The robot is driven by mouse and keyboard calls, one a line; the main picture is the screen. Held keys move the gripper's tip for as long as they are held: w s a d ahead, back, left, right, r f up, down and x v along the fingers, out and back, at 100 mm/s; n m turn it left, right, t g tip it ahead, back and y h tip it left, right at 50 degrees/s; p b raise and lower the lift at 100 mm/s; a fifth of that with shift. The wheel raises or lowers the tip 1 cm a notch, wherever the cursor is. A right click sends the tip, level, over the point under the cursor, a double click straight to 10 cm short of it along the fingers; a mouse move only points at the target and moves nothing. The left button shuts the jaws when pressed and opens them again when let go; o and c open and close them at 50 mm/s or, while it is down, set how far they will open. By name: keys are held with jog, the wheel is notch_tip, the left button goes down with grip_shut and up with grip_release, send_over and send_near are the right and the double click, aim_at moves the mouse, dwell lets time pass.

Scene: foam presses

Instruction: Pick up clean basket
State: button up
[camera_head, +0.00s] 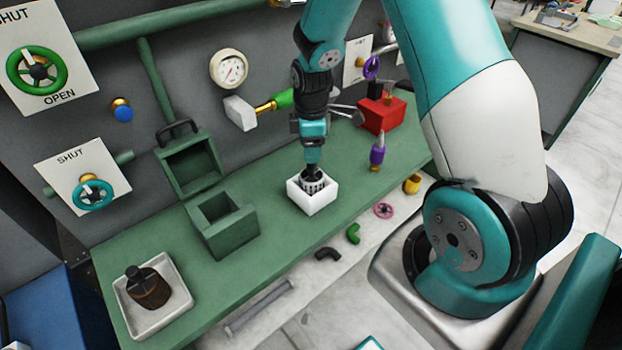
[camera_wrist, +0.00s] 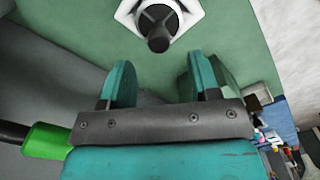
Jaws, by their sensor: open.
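The clean basket (camera_head: 313,184) is a light, slotted basket with a dark top, sitting in a small white square holder (camera_head: 318,203) on the green bench. In the wrist view, its dark knob (camera_wrist: 158,42) shows at the top middle, with the white holder (camera_wrist: 190,10) around it. My gripper (camera_head: 311,165) is pointed down just above the basket. In the wrist view, its two teal fingers (camera_wrist: 162,80) are apart with nothing between them; the knob is beyond their tips. The head view does not show clearly whether the fingers touch the knob.
A brown, dirty-looking basket (camera_head: 150,290) stands in a white tray (camera_head: 178,314) at the bench's left end. A green open box (camera_head: 225,232) is left of the holder. A red box (camera_head: 381,115) and purple bottle (camera_head: 377,154) are to the right. A nozzle (camera_head: 262,106) juts from the wall.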

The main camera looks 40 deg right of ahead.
aim_at(313, 167)
jog(key=shift+s+d+f+p, duration=0.1)
jog(key=shift+f+p, duration=0.65)
jog(key=shift+f, duration=1.05)
jog(key=shift+d+f+p, duration=0.1)
jog(key=shift+f+p, duration=0.65)
jog(key=shift+f, duration=1)
grip_shut()
